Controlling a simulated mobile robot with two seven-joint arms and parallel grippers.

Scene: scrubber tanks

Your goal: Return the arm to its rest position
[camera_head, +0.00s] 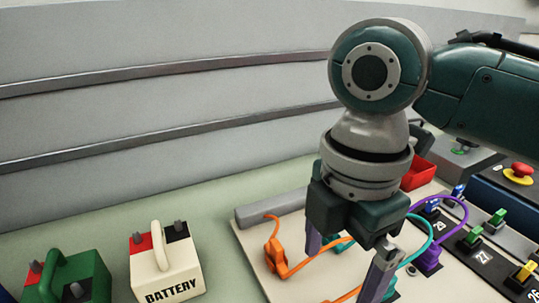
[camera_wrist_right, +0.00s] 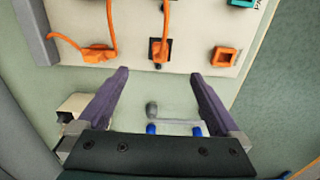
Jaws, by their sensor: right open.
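My right arm reaches in from the right in the head view, bent at the elbow, with the wrist pointing down. My right gripper (camera_head: 345,262) hangs over the pale connector board (camera_head: 262,255). In the right wrist view my right gripper (camera_wrist_right: 163,80) has its two purple fingers spread wide, with nothing held between them. An orange plug (camera_wrist_right: 160,52) on the board shows just beyond the fingertips. My left gripper is not in view. The gripper hides part of the board in the head view.
A white battery (camera_head: 165,268) and a green battery (camera_head: 68,280) stand left of the board. Orange, teal and purple cables loop near the gripper. A red tray (camera_head: 418,173), switch panels and a red button (camera_head: 519,171) are at the right. A ridged grey wall stands behind.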

